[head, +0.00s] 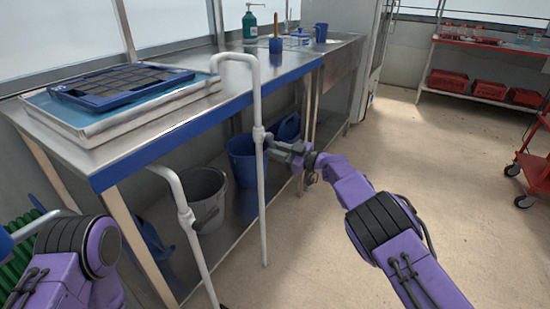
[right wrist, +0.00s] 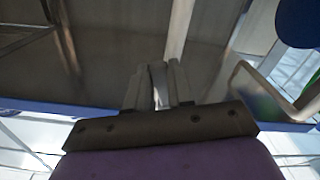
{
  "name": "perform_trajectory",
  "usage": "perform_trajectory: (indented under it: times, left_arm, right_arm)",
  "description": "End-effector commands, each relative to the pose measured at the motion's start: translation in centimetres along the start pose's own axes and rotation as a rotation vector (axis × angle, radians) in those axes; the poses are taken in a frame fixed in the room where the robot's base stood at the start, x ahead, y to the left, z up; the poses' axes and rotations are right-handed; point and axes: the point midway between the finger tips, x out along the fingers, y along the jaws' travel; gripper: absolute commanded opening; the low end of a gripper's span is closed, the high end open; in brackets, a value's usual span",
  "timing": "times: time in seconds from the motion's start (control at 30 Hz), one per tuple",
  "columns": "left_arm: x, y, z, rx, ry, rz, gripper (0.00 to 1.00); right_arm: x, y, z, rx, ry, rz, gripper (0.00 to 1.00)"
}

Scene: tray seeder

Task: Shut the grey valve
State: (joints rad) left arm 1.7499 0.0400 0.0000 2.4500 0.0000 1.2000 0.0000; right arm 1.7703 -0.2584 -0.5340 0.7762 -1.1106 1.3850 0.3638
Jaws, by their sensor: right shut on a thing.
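Two pale grey standpipes with bent tops rise in front of the steel bench, the far one (head: 262,205) and the near one (head: 199,258). The grey valve (head: 258,134) is a small fitting partway up the far pipe. My right gripper (head: 274,144) reaches it from the right, at the fitting's height. In the right wrist view its fingers (right wrist: 160,88) are closed on a narrow pale piece, which I take to be the valve's handle. The fingers hide most of the handle, and its angle is hard to tell. My left gripper is out of view; only its arm shows at lower left.
The bench (head: 190,125) carries a blue seed tray (head: 118,85) at left and a green pump bottle (head: 250,22) farther back. A grey bucket (head: 207,200) and a blue bucket (head: 241,160) stand underneath. A red cart (head: 535,165) is at right. The floor between is clear.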

Motion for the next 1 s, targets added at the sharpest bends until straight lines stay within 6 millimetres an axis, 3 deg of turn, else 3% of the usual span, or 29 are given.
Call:
perform_trajectory:
  times: [0.4, 1.0]
  left_arm:
    - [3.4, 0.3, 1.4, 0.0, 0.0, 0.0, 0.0]
    - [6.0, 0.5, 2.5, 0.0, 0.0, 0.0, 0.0]
  right_arm:
    - [0.0, 1.9, 0.0, -0.398, 0.0, 0.0, 0.0]
    - [0.0, 4.1, -1.9, -0.954, 0.0, -0.001, 0.0]
